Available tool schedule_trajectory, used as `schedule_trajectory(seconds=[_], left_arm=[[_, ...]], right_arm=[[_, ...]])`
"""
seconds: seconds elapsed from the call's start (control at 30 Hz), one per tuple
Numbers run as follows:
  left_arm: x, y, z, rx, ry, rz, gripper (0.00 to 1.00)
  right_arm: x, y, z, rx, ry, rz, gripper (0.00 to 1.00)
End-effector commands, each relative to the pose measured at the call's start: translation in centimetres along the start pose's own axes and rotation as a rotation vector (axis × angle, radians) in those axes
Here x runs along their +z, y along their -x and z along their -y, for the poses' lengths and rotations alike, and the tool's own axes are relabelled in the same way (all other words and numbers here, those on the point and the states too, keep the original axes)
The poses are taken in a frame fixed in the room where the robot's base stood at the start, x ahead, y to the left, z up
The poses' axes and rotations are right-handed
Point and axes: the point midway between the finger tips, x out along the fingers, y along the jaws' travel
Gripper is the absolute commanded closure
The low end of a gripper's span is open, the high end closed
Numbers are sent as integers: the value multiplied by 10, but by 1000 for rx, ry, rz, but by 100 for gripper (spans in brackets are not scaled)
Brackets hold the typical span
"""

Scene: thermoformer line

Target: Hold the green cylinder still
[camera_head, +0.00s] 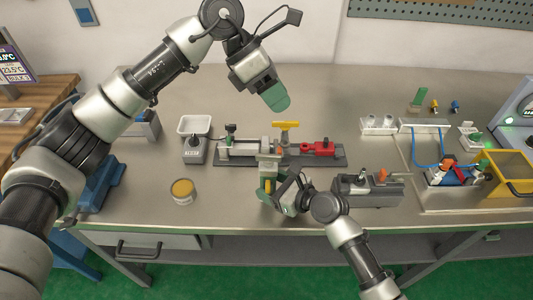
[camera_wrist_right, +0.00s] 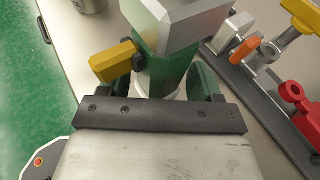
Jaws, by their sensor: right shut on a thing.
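The green cylinder (camera_wrist_right: 160,68) stands in the right wrist view between the dark green fingers of my right gripper (camera_wrist_right: 163,88). It has a silver faceted top (camera_wrist_right: 170,15) and a yellow knob (camera_wrist_right: 113,62) on its left side. In the head view, my right gripper (camera_head: 273,190) is shut on it near the table's front edge, just in front of the clamp fixture; the gripper hides much of its body. My left gripper (camera_head: 275,97) hangs empty above the back of the table, its green fingers pointing down. I cannot tell whether they are apart.
A clamp fixture (camera_head: 240,160) with a yellow handle (camera_head: 286,125) and a red part (camera_head: 318,148) lies just behind. A grey block (camera_head: 375,190) is at right. A yellow-topped tin (camera_head: 183,190) and a scale (camera_head: 195,150) stand at left. The back middle is clear.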

Motion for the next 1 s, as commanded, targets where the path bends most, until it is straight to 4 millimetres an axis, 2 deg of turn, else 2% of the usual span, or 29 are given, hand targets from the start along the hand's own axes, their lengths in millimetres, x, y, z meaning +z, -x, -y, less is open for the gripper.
schedule_trajectory(seconds=[0.03, 0.1, 0.2, 0.3, 0.57, 1.0], left_arm=[[-7, -14, 1, 55, -55, -137, 63], [-19, -27, -2, 121, -114, -297, 63], [-32, -36, -6, 194, -172, -468, 63], [-40, -38, -9, 239, -204, -568, 63], [-53, -52, -15, 258, -217, -618, 63], [-84, -98, -33, 258, -216, -614, 63]], right_arm=[[0, 0, 0, -1, 0, 1, 73], [0, 0, 0, -1, 0, 0, 73], [0, 0, 0, -1, 0, 0, 73], [0, 0, 0, -1, 0, 0, 73], [0, 0, 0, 0, 0, 1, 73], [0, 0, 0, 0, 0, 1, 73]])
